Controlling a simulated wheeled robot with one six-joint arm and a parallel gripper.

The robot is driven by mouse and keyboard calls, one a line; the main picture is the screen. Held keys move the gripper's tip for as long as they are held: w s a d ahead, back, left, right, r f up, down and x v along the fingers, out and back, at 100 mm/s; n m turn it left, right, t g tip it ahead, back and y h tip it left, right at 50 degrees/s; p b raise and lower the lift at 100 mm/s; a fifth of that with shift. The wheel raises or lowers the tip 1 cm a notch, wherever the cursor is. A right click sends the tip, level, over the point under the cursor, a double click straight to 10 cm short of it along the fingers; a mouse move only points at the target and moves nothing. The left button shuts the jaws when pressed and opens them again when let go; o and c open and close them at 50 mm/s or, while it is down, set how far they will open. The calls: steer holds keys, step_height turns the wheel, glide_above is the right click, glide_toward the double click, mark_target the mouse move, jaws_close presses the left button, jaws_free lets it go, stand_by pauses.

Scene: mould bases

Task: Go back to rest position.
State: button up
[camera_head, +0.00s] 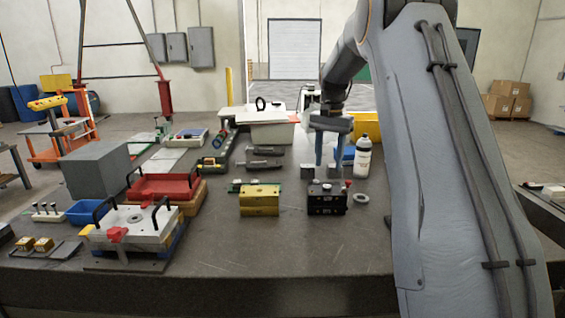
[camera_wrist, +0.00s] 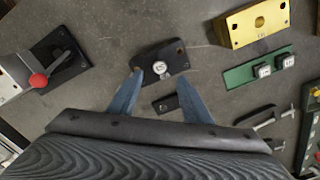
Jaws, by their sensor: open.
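My gripper (camera_head: 329,162) is open and empty, its two blue fingers pointing down over the back middle of the bench. In the wrist view the spread fingers (camera_wrist: 161,86) have nothing between their tips. A black mould block (camera_head: 327,199) stands in front of the gripper in the head view; in the wrist view a black block (camera_wrist: 158,62) with a round pale marking lies just beyond the fingertips, apart from them. A yellow mould block (camera_head: 259,201) stands to its left in the head view; it also shows in the wrist view (camera_wrist: 254,27).
A white bottle (camera_head: 362,158) stands close to the right of the fingers. A metal ring (camera_head: 361,198) lies near the black block. A red tray (camera_head: 164,187) and a pale mould plate (camera_head: 130,229) with black handles are at left. The front middle of the bench (camera_head: 285,250) is clear.

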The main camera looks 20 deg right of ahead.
steer(key=s+a+f+n, duration=0.3)
steer(key=s+a, duration=0.3)
steer(key=s, duration=0.5)
steer(key=s+a+f+n+t, duration=0.1)
steer(key=s+a+f+n, duration=0.2)
steer(key=s+a, duration=0.4)
steer(key=s+a+f+n, duration=0.4)
steer(key=s+a+f, duration=0.1)
steer(key=s, duration=0.9)
steer(key=shift+s+a+f, duration=0.2)
steer(key=shift+s+a, duration=0.1)
steer(key=shift+a, duration=0.55)
